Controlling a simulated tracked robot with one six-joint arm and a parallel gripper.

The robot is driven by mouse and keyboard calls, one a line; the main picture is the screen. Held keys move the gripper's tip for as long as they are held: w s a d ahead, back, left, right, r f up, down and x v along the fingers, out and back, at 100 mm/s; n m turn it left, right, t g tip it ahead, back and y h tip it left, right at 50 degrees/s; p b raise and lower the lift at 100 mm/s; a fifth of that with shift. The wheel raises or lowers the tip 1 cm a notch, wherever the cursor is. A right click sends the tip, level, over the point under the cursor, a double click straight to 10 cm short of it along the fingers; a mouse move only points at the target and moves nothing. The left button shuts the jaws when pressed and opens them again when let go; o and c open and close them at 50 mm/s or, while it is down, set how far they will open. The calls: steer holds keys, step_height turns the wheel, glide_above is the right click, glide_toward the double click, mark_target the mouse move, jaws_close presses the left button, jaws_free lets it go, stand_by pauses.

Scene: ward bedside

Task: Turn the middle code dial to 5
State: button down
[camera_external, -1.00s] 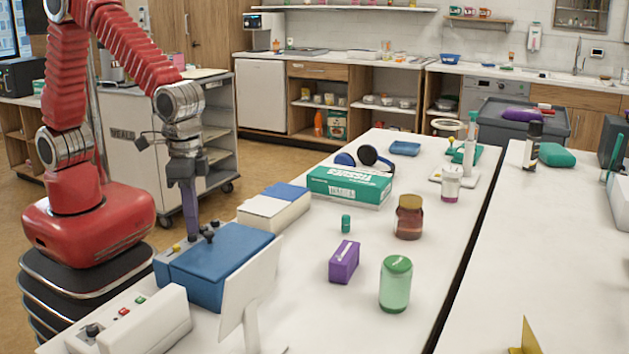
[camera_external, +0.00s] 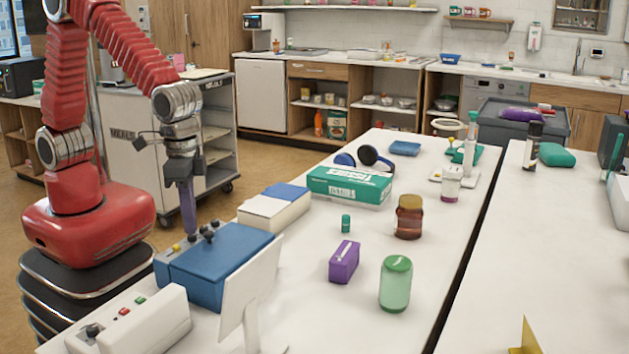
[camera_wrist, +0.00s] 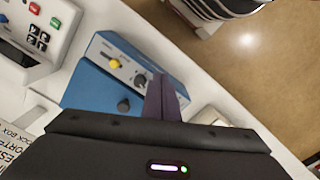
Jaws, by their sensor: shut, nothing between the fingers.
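A blue box (camera_external: 215,265) with a grey control panel stands at the near left of the table. A yellow knob (camera_external: 177,248) and small dark dials (camera_external: 206,233) show along its panel edge. In the wrist view the blue box (camera_wrist: 90,88) carries the yellow knob (camera_wrist: 114,64), a dial (camera_wrist: 140,80) partly by my fingers, and a black knob (camera_wrist: 124,105). I cannot tell which is the middle code dial, and its digits are too small to read. My gripper (camera_external: 189,232) points down, shut and empty, its tips at the panel; contact is unclear. It also fills the lower wrist view (camera_wrist: 165,98).
A white device (camera_external: 130,322) with red and green buttons stands in front of the box. A white upright panel (camera_external: 248,290) is at its right. A cream box (camera_external: 273,210) is behind it. A tissue box (camera_external: 348,187), jars and a purple box (camera_external: 344,262) stand farther right.

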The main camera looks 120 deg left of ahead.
stand_by(0.3)
step_height(320, 180, up, 6)
stand_by(0.7)
steer(key=s+a+r+m+t, duration=0.1)
steer(key=s+r, duration=0.4)
steer(key=s, duration=0.5)
steer(key=s+a+r+m+t, duration=0.1)
steer(key=s+r+m+t, duration=0.3)
steer(key=s, duration=0.6)
steer(key=shift+s+r+m+t, duration=0.2)
steer(key=shift+r+m+t, duration=0.15)
steer(key=shift+m, duration=0.15)
